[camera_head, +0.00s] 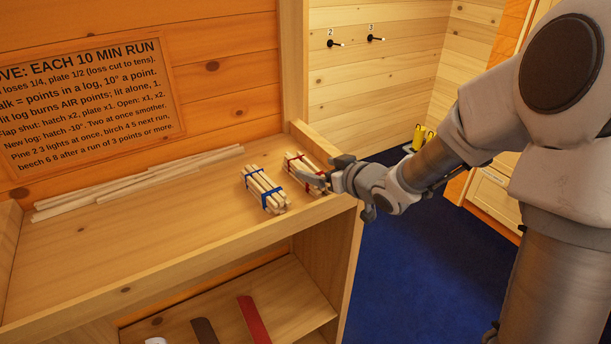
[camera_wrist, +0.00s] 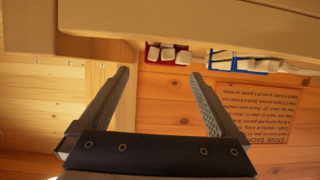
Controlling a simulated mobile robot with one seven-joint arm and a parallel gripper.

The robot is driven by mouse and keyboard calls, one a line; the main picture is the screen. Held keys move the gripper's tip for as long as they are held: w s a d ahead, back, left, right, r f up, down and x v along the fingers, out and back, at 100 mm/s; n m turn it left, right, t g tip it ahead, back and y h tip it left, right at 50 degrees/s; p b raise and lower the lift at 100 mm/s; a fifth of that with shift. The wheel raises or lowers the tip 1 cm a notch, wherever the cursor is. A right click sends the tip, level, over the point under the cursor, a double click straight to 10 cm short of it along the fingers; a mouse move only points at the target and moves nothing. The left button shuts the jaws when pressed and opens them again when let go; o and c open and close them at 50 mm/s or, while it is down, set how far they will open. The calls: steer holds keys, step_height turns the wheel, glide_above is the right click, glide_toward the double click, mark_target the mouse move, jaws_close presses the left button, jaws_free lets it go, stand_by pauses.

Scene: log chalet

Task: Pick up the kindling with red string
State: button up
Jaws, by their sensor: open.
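The kindling with red string (camera_head: 301,163) is a small bundle of pale sticks with red ties, lying on the wooden shelf top (camera_head: 150,225) near its right end. My gripper (camera_head: 318,178) is at the near right end of this bundle and hides part of it in the head view. In the wrist view the ends of the red-tied sticks (camera_wrist: 167,54) appear beyond and between the open fingertips (camera_wrist: 161,75), with nothing held. I cannot tell whether a finger touches the bundle. A similar bundle with blue string (camera_head: 264,189) lies close on the left; it also shows in the wrist view (camera_wrist: 240,64).
Long thin sticks (camera_head: 140,183) lie along the back of the shelf top. A raised side board (camera_head: 318,143) bounds its right end. A text sign (camera_head: 90,95) hangs behind. Below, a lower shelf holds a red item (camera_head: 253,320). Blue floor (camera_head: 410,270) is open at the right.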

mark_target(305, 165)
steer(key=b+x, duration=0.1)
steer(key=x, duration=0.5)
steer(key=shift+a+f, duration=0.1)
steer(key=shift+a, duration=0.25)
steer(key=c, duration=1.4)
steer(key=shift+c, duration=0.6)
